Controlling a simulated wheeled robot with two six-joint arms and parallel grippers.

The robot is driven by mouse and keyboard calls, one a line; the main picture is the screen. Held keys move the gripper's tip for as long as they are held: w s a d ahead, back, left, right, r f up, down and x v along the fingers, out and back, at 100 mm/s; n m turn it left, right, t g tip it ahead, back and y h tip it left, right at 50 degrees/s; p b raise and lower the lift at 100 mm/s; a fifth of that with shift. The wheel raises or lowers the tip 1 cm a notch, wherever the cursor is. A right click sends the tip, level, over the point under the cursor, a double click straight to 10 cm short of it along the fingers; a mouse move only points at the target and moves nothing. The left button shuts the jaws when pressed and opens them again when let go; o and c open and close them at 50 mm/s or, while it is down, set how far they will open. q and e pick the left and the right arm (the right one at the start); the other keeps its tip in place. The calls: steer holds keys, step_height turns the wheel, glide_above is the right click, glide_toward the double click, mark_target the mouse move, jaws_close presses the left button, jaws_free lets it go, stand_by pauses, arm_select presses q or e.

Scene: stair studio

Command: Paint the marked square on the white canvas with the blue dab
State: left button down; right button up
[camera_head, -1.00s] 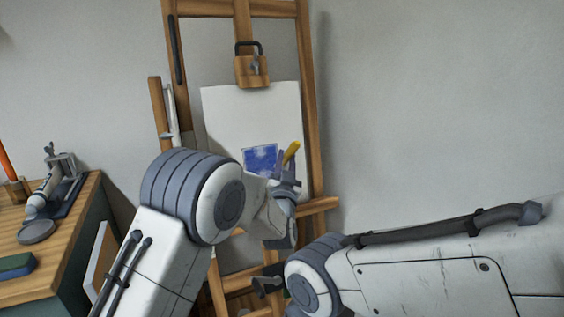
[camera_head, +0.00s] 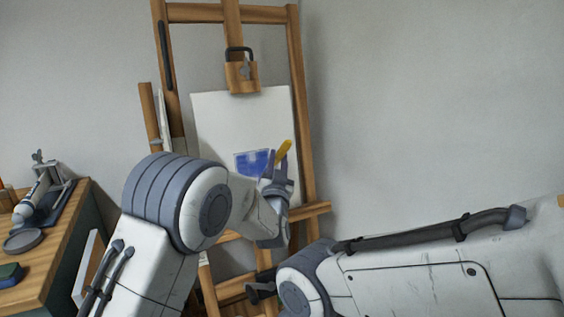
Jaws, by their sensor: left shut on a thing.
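The white canvas (camera_head: 225,120) stands upright on the wooden easel. Low on it is a marked square (camera_head: 252,160) with blue paint inside and a paler band along its upper edge. My left arm hides the part of the canvas below the square. My left gripper (camera_head: 279,172) is just right of the square in the picture, in front of the canvas. It is shut on a brush (camera_head: 284,149) whose yellow part sticks up above the fingers. I cannot see the brush tip or whether it touches the canvas.
The easel (camera_head: 298,100) has a clamp block (camera_head: 242,75) above the canvas. A wooden table (camera_head: 50,262) at the left bears a round grey dish (camera_head: 22,241) and a dark green block (camera_head: 10,274). The wall at the right is bare.

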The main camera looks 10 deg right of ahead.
arm_select(q)
steer(key=shift+s+a+r+b, duration=0.65)
steer(key=shift+s+a+b, duration=0.95)
steer(key=shift+a, duration=3.2)
steer(key=shift+w+d+f, duration=0.1)
steer(key=shift+w+d, duration=0.45)
steer(key=shift+d, duration=0.95)
steer(key=shift+w+d+r, duration=0.1)
steer(key=shift+w+d, duration=0.45)
steer(key=shift+d, duration=0.9)
steer(key=shift+w+d+f, duration=0.1)
steer(key=shift+w+d, duration=0.45)
steer(key=shift+d, duration=0.95)
steer(key=shift+w+d, duration=0.2)
steer(key=shift+d, duration=0.3)
steer(key=shift+w+d, duration=0.2)
steer(key=shift+d, duration=0.3)
steer(key=shift+r+p, duration=0.35)
steer(key=shift+r, duration=0.25)
steer(key=s+a+b, duration=0.2)
steer(key=a+b, duration=0.1)
steer(key=a, duration=0.4)
steer(key=shift+b, duration=0.35)
